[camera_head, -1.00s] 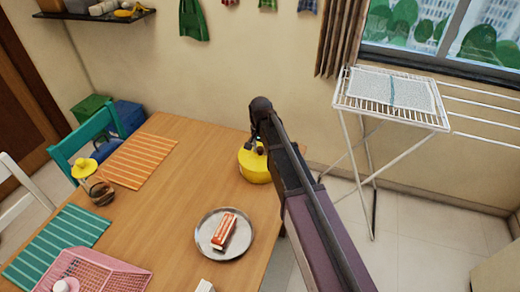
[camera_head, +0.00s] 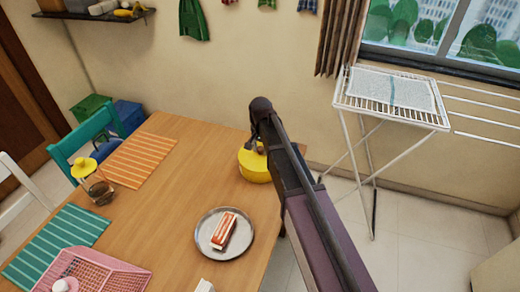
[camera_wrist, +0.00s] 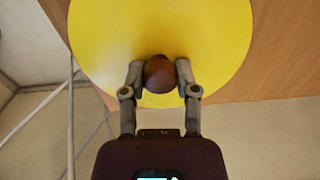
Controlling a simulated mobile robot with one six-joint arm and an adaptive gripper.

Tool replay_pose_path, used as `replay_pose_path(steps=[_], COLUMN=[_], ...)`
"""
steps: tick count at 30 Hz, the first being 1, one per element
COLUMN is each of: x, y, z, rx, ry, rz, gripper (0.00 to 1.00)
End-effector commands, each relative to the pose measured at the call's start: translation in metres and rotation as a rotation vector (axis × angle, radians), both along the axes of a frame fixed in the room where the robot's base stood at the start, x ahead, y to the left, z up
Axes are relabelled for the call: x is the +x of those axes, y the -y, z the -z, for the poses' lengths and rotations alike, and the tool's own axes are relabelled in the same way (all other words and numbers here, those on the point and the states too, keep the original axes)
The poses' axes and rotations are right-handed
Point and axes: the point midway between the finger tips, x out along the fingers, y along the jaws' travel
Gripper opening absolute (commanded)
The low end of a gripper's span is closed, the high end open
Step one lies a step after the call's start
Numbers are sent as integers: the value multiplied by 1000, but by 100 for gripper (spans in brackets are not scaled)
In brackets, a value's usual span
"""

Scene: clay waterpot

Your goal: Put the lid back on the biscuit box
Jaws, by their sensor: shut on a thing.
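The yellow biscuit box (camera_head: 256,176) is at the right edge of the wooden table, partly behind my arm. Its round yellow lid (camera_wrist: 160,28) has a brown knob (camera_wrist: 160,77) and fills the top of the wrist view. My gripper (camera_wrist: 160,75) is shut on the knob, with one finger on each side. In the head view my gripper (camera_head: 256,148) is right at the top of the box. The lid appears to be on or very close over the box; I cannot tell whether it is fully seated.
A metal plate (camera_head: 207,240) bears a red and white packet (camera_head: 224,230). A yellow-topped glass jar (camera_head: 97,187), an orange striped mat (camera_head: 140,162), a green mat (camera_head: 58,243) and a pink basket (camera_head: 95,275) are to the left. A drying rack (camera_head: 390,100) stands right.

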Motion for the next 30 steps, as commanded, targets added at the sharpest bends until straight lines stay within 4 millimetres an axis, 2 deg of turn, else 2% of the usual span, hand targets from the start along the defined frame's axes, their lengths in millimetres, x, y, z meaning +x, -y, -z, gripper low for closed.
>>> replay_pose_path(steps=[20, 21, 24, 30], x=[0, 0, 0, 0], y=[0, 0, 0, 0], z=[0, 0, 0, 1], rx=[0, 0, 0, 0], ry=[0, 0, 0, 0], rz=[0, 0, 0, 0], gripper=[0, 49, 78, 80])
